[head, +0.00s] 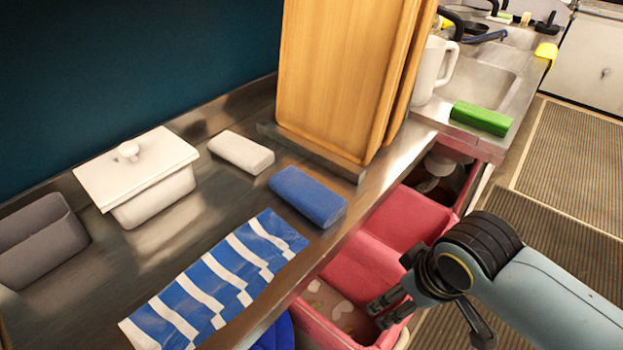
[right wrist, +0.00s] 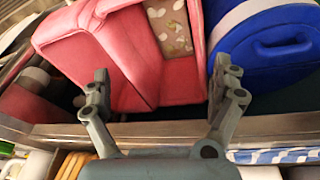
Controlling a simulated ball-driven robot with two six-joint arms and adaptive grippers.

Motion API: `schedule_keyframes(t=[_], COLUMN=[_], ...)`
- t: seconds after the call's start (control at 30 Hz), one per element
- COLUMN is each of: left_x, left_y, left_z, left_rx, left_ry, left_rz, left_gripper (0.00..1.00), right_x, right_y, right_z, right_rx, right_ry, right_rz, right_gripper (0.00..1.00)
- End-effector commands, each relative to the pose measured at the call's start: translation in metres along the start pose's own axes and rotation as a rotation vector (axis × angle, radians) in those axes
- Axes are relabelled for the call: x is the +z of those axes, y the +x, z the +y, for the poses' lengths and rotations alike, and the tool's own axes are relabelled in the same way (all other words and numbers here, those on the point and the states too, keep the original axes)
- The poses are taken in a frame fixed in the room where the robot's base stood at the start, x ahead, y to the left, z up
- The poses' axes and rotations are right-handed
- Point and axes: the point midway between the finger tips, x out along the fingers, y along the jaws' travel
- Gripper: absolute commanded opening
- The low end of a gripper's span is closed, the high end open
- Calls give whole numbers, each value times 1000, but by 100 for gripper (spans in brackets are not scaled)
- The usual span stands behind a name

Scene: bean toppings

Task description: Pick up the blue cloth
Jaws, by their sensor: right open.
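A folded plain blue cloth (head: 307,197) lies on the metal counter near its front edge, in front of the wooden boards. A blue-and-white striped cloth (head: 215,282) lies flat on the counter, nearer to me. My right gripper (head: 430,320) is open and empty, off the counter's front edge, to the right of and lower than both cloths. In the right wrist view its spread fingers (right wrist: 162,75) have nothing between them. Part of a striped blue cloth shows at the lower right edge of that view. My left gripper is not in view.
Pink bins (head: 402,218) stand below the counter edge beside my right gripper. Wooden boards (head: 345,75) stand upright behind the blue cloth. A white folded cloth (head: 241,152), a lidded white container (head: 140,175) and a green block (head: 481,118) are also on the counter.

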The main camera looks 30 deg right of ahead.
Motion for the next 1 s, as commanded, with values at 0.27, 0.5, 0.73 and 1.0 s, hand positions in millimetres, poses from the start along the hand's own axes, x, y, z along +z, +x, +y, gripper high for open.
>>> schedule_keyframes(t=[0.27,0.5,0.73,1.0], left_x=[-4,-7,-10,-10], left_y=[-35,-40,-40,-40], left_z=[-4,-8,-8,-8], left_rx=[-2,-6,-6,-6], left_ry=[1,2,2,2], left_rz=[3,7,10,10], left_gripper=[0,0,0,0], right_x=[-58,-128,-191,-228], right_y=[-120,-126,-112,-91], right_z=[1,-4,-7,-12], right_rx=[-20,-77,-128,-160], right_ry=[-28,-93,-143,-169], right_rz=[63,99,129,142], right_gripper=[94,94,94,94])
